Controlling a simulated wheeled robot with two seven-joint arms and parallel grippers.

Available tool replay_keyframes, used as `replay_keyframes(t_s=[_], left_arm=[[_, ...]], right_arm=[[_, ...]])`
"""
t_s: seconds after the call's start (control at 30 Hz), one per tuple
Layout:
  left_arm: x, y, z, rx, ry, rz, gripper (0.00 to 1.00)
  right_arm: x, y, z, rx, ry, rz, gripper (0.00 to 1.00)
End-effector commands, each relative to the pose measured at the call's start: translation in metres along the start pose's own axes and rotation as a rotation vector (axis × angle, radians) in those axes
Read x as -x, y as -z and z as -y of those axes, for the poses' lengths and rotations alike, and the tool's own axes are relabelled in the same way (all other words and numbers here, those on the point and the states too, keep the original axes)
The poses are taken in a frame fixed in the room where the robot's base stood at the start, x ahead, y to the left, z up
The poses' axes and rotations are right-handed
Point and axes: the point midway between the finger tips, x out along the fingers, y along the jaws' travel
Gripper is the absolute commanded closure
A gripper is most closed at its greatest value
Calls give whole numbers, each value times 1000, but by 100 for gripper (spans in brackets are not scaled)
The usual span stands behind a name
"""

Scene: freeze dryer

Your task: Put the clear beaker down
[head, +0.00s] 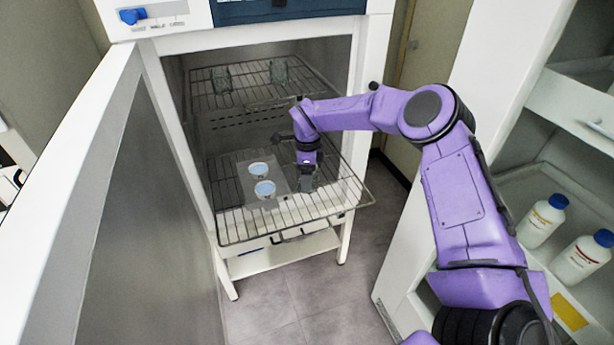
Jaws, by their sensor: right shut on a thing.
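My right gripper (307,177) reaches into the open freeze dryer, pointing down low over the right part of the pulled-out lower wire shelf (330,202). It is shut on the clear beaker, which is small and hard to make out around the fingertips. I cannot tell whether the beaker touches the shelf. Left of the gripper, a flat clear tray (277,207) on the same shelf bears two round pale-blue dishes (259,170). My left gripper is not in view.
The upper wire rack (245,97) holds two clear glass vessels (222,78). The open dryer door (85,200) stands at the left. White bottles with blue caps (542,220) stand on shelving at the right. The lower shelf has free room around the tray.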

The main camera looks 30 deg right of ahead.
Motion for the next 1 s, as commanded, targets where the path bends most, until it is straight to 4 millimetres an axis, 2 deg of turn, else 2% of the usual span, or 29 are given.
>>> replay_keyframes(t_s=[0.13, 0.47, 0.5, 0.57, 0.6, 0.83, 0.9, 1.0], left_arm=[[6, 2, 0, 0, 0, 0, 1], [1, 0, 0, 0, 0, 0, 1], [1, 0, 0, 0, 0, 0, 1], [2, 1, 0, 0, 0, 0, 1], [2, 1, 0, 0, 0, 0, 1], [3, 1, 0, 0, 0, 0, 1], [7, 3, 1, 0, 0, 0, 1], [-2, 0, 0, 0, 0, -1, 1]], right_arm=[[-19, 0, -2, 1, -2, -2, 58], [-25, 0, -2, 1, -2, -1, 58], [-26, 0, -2, 1, -2, -1, 23], [-24, 0, -2, 1, -2, -1, 3], [-24, 0, -2, 1, -2, -1, 1], [-23, 0, -2, 1, -1, -1, 1], [-16, 0, -1, 1, 0, -1, 1], [-4, 0, 0, 0, 2, 3, 1]])
